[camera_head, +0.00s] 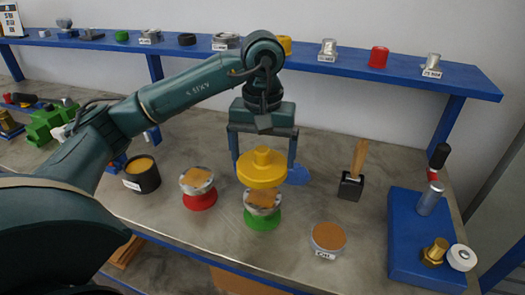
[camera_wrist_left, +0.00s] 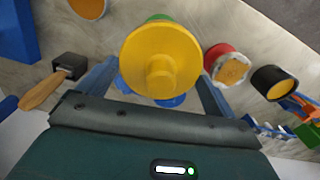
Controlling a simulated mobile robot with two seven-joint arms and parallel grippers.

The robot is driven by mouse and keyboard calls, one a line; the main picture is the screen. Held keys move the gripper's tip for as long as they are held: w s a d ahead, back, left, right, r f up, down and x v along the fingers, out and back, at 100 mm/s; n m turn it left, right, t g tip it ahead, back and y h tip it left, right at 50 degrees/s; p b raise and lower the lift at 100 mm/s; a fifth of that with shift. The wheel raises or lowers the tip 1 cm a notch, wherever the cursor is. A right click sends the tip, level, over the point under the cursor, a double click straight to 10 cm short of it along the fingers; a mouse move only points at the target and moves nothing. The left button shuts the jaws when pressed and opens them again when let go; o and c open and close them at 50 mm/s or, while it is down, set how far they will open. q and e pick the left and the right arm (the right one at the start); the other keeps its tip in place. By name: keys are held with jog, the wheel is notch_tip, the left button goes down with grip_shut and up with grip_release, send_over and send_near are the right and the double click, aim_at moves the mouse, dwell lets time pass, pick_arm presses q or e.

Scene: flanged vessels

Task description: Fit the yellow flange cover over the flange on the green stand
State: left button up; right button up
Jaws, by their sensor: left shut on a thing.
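The yellow flange cover (camera_head: 262,169) is a round disc with a raised knob, held between the fingers of my left gripper (camera_head: 262,160). It also fills the middle of the left wrist view (camera_wrist_left: 161,60). The flange (camera_head: 262,200) is a silver ring with a tan face, on the green stand (camera_head: 260,220). The cover is above the flange and slightly behind it in the head view, and overlaps its far edge there; I cannot tell whether they touch. In the left wrist view the cover hides the flange, and only a sliver of green shows. My right gripper is not in view.
A silver flange on a red stand (camera_head: 198,188) is close on the left, with a black cup (camera_head: 141,174) beyond. A tan-topped pot (camera_head: 328,238), a wooden-handled mallet (camera_head: 354,175) and a blue board (camera_head: 405,240) stand to the right. A blue shelf (camera_head: 310,61) runs behind.

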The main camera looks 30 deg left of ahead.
aim_at(263, 166)
pick_arm(q)
jog(key=shift+f, duration=0.15)
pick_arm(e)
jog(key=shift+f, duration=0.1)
pick_arm(q)
jog(key=shift+f+b, duration=0.6)
jog(key=shift+b, duration=0.1)
notch_tip(263, 166, down, 2)
jog(key=shift+f+b, duration=0.1)
jog(key=shift+b, duration=0.9)
jog(key=shift+f, duration=0.25)
jog(key=shift+f+b, duration=0.2)
jog(key=shift+b, duration=0.2)
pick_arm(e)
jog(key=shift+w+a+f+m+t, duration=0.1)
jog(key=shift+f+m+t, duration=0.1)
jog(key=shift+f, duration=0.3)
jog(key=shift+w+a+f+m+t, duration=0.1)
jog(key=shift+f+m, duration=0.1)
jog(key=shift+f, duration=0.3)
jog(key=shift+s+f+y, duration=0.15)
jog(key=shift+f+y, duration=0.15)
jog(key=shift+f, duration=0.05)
pick_arm(q)
jog(key=shift+f, duration=0.1)
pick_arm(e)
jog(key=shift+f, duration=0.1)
